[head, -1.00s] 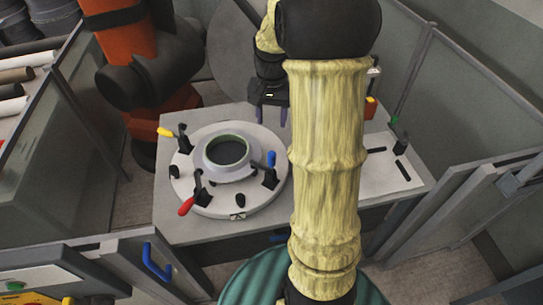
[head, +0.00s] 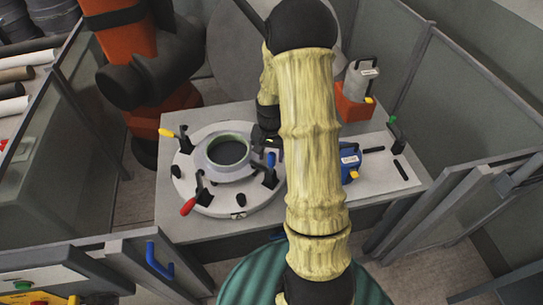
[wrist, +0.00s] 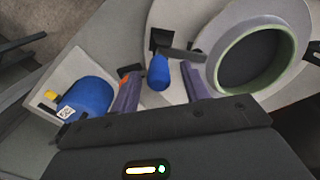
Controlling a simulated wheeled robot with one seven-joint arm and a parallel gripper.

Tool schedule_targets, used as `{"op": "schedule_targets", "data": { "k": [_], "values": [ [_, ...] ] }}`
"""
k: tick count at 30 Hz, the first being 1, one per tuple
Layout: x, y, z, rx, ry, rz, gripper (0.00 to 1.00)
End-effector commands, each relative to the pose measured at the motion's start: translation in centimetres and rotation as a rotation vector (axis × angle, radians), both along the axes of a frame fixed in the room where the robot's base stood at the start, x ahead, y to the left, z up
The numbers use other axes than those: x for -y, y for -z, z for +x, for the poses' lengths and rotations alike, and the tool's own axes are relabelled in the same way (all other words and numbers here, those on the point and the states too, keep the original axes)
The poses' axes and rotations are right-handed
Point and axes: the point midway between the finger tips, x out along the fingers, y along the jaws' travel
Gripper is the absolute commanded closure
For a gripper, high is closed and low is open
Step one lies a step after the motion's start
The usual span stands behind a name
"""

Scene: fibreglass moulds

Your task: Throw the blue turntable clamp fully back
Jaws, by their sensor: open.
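The blue clamp (head: 271,159) stands on the right side of the round turntable (head: 215,207), partly hidden by my arm in the head view. In the wrist view its blue handle (wrist: 158,73) shows between the two fingers of my gripper (wrist: 160,80), with its dark metal base just beyond. The fingers are apart and hold nothing. I cannot tell whether the handle is at fingertip depth or below. In the head view my gripper (head: 266,143) is low over the turntable's right edge, close to the blue clamp.
A ring-shaped mould (head: 228,140) sits at the turntable's centre. A yellow-handled clamp (head: 167,133) and a red-handled clamp (head: 188,207) stand on its left side. Grey panels (head: 470,110) enclose the table.

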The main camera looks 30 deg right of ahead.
Motion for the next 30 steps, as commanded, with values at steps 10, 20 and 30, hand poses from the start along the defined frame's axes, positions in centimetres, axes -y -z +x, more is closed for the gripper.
{"op": "schedule_targets", "data": {
  "k": [10,20,30],
  "values": [
    [0.3,2.3,-0.1,0.002,0.006,0.000,0.54],
    [0.2,2.2,0.0,0.002,0.005,-0.001,0.84],
    [0.1,2.3,0.0,0.002,0.001,0.001,1.00]
  ]
}}
